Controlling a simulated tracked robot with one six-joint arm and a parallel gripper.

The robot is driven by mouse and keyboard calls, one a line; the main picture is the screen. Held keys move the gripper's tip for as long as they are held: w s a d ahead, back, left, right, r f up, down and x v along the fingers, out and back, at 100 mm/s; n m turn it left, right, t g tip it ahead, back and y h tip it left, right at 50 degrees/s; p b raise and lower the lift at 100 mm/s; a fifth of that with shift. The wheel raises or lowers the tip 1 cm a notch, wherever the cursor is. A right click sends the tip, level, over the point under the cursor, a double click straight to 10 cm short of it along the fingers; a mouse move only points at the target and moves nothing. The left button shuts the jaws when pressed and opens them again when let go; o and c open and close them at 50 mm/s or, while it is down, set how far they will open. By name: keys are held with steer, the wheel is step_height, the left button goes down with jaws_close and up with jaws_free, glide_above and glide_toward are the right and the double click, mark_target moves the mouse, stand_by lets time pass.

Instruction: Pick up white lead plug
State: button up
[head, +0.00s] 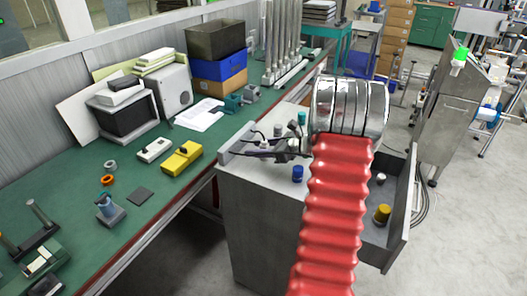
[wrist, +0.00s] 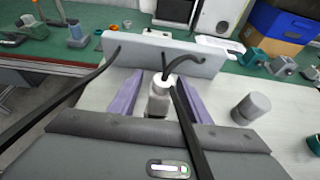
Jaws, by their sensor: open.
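The white lead plug (wrist: 159,104) stands in the wrist view with a white top and a pale grey body, a black cable running at its top. My gripper (wrist: 160,80) is open, with one purple finger on each side of the plug. I cannot tell whether either finger touches it. The plug's lower end is hidden by the dark gripper body.
A grey upright panel (wrist: 165,52) with black cables stands behind the plug. A grey cylinder (wrist: 250,108) stands to the right. In the head view a blue plug (head: 298,173) stands on the grey cabinet top (head: 262,184), and a yellow piece (head: 383,213) lies to the right.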

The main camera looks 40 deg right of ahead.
steer(key=shift+w+a+f, duration=0.15)
steer(key=shift+w+f, duration=0.05)
steer(key=shift+w, duration=0.2)
jaws_close()
stand_by(0.6)
steer(key=shift+r, duration=0.1)
step_height(320, 180, up, 10)
stand_by(0.6)
steer(key=shift+a, duration=0.1)
stand_by(0.4)
